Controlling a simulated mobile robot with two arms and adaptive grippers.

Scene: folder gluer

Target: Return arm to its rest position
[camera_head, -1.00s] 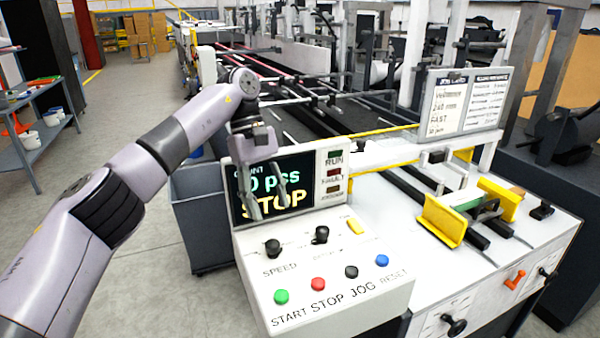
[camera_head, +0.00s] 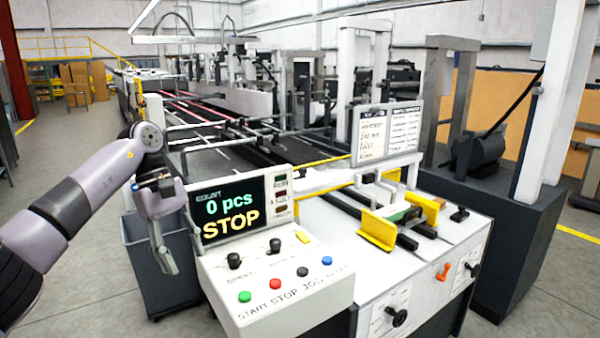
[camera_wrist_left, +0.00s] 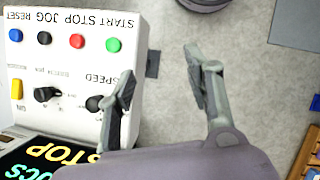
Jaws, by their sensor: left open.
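My left arm comes in from the left in the head view. Its gripper (camera_head: 165,262) hangs fingers-down just left of the control console (camera_head: 290,312), in front of a dark grey bin (camera_head: 145,290). In the left wrist view the two fingers of the left gripper (camera_wrist_left: 158,78) are spread, with nothing between them but grey floor. The console, with its START, STOP, JOG and RESET buttons, is close beside one finger there. The display (camera_head: 232,212) reads 0 pcs and STOP. My right gripper is not in view.
The folder gluer's belts (camera_head: 235,140) run back behind the console. Yellow guides (camera_head: 378,230), an orange handle (camera_head: 443,271) and black knobs (camera_head: 397,317) are on its right part. A dark cabinet (camera_head: 500,230) stands at right. Open floor (camera_head: 75,235) lies to the left.

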